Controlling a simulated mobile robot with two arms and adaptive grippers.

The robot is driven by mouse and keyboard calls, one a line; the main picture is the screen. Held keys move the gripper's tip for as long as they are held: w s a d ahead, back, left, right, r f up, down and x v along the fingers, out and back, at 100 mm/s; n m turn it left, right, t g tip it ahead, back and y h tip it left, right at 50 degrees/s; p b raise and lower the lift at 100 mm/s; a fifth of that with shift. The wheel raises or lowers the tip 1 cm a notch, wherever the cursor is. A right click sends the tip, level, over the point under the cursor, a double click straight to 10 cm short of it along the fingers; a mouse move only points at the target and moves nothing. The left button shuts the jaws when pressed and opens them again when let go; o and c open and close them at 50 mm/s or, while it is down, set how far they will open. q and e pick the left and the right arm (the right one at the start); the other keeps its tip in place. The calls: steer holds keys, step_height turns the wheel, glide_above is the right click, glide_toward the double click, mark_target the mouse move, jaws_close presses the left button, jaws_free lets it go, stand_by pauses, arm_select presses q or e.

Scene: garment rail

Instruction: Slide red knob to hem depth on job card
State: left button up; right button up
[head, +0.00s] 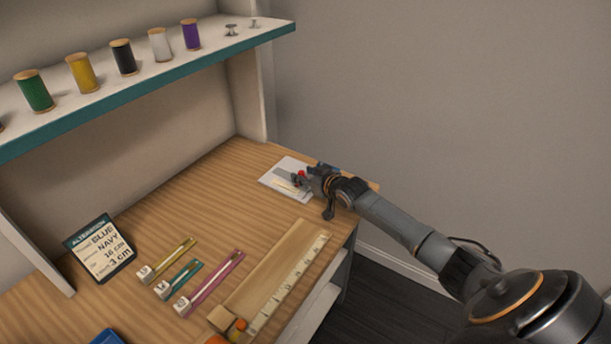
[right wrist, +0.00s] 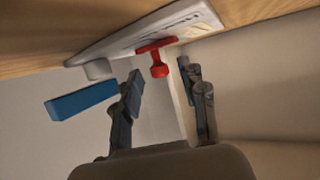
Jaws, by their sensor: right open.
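The red knob (head: 301,174) sits on a white hem gauge plate (head: 272,182) at the table's far right corner. In the right wrist view the knob (right wrist: 158,68) shows between the two fingertips, with gaps to both sides. My right gripper (head: 312,180) is open around or just short of the knob; exact depth is unclear. It also shows in the right wrist view (right wrist: 161,76). The gauge's scale is too small to read. The job card (head: 100,248) stands at the left and reads BLUE, NAVY, 16 cm and 3 cm. My left gripper is not in view.
A blue block (right wrist: 80,100) lies beside the gripper's left finger in the wrist view. A wooden ruler board (head: 275,275) lies along the front edge, with a pink slider strip (head: 212,283) and others beside it. A shelf (head: 140,72) holds several thread spools.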

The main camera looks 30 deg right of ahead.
steer(key=shift+c, duration=0.3)
jaws_close()
steer(key=shift+w+a+b, duration=0.4)
steer(key=shift+w+b, duration=0.05)
steer(key=shift+w, duration=0.55)
steer(key=shift+o, duration=0.3)
jaws_free()
steer(key=shift+s, duration=0.2)
steer(key=v, duration=1.1)
steer(key=shift+s+r, duration=0.25)
steer(key=shift+s, duration=0.05)
